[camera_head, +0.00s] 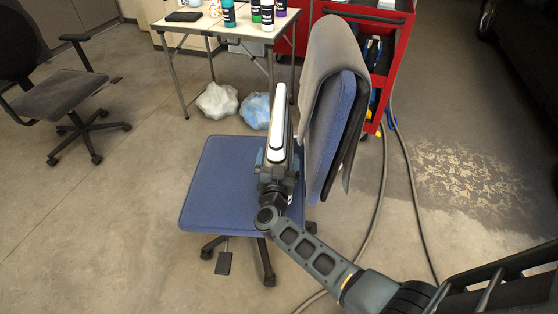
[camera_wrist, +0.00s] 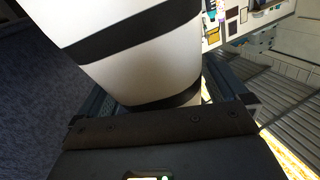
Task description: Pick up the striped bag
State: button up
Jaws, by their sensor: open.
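The striped bag (camera_head: 278,118), white with dark bands, stands narrow and upright over the blue chair's seat, close to its backrest. In the wrist view the bag (camera_wrist: 150,45) is large and close, white with two black bands. My gripper (camera_head: 275,165) is at the bag's near side, low over the seat. In the wrist view the gripper (camera_wrist: 165,102) has its bluish fingers apart on either side of the bag's lower end. The jaws are open, and I cannot tell whether they touch the bag. My gripper and wrist hide the bag's lower part.
The blue chair (camera_head: 215,185) has a grey cloth (camera_head: 325,65) draped over its backrest. A folding table (camera_head: 225,22) with bottles stands behind, with crumpled bags (camera_head: 217,100) below it. A red cart (camera_head: 395,50) is at the back right. Hoses cross the floor at right.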

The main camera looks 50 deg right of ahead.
jog(key=shift+w+d, duration=0.2)
grip_shut()
jog(key=shift+r, duration=0.15)
dwell(0.8)
